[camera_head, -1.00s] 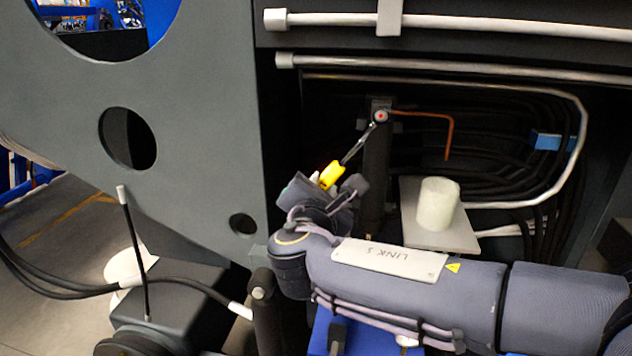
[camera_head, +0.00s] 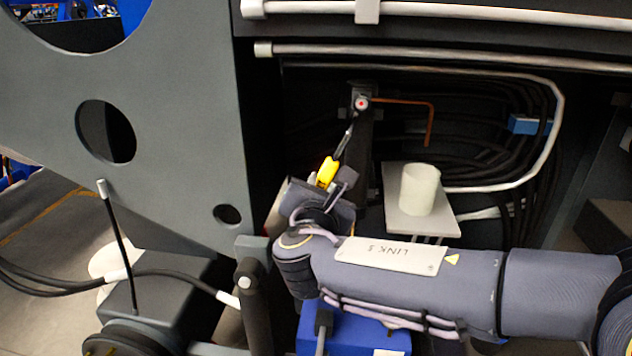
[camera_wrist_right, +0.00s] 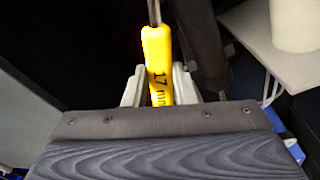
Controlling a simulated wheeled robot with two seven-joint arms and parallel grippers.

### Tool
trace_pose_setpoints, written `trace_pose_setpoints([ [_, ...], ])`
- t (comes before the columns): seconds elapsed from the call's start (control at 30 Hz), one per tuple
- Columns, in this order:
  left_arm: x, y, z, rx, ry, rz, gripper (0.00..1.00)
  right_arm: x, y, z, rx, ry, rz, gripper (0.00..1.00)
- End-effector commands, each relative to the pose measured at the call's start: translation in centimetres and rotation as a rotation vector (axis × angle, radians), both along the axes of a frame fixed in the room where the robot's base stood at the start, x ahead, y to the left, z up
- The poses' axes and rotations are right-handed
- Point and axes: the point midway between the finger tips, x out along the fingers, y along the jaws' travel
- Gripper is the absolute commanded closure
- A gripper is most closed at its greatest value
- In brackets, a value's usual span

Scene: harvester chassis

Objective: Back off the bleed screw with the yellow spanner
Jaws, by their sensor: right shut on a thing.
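The yellow spanner (camera_head: 327,171) has a yellow grip and a dark metal shank, and "17" can be read on the grip in the right wrist view (camera_wrist_right: 157,62). My right gripper (camera_head: 319,186) is shut on the lower part of the grip. The shank rises steeply, leaning right, to the bleed screw (camera_head: 361,104), which shows a red centre on a dark post. The spanner's upper end meets the screw fitting in the head view; how it seats there is too small to tell. The spanner's head is out of frame in the wrist view. My left gripper is not in view.
A copper-coloured pipe (camera_head: 405,101) runs right from the screw and bends down. A white cup (camera_head: 419,188) stands on a pale plate (camera_head: 432,222) right of the post. Dark hoses lie behind. A grey chassis panel (camera_head: 195,130) with round holes stands on the left.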

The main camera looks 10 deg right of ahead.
Motion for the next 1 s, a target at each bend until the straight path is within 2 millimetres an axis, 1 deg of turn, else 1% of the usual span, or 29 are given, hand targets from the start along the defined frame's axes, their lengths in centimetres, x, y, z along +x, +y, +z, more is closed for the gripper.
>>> trace_pose_setpoints([
  [0.27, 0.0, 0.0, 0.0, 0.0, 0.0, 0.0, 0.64, 0.0, -0.1, 0.1, -0.003, -0.001, -0.001, 1.0],
  [0.77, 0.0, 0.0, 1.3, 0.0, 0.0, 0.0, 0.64, -0.8, -3.0, -0.7, -0.199, 0.055, -0.001, 1.0],
  [1.0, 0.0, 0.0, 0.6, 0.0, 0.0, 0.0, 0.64, -0.6, -2.4, -0.8, -0.169, 0.045, -0.001, 1.0],
])
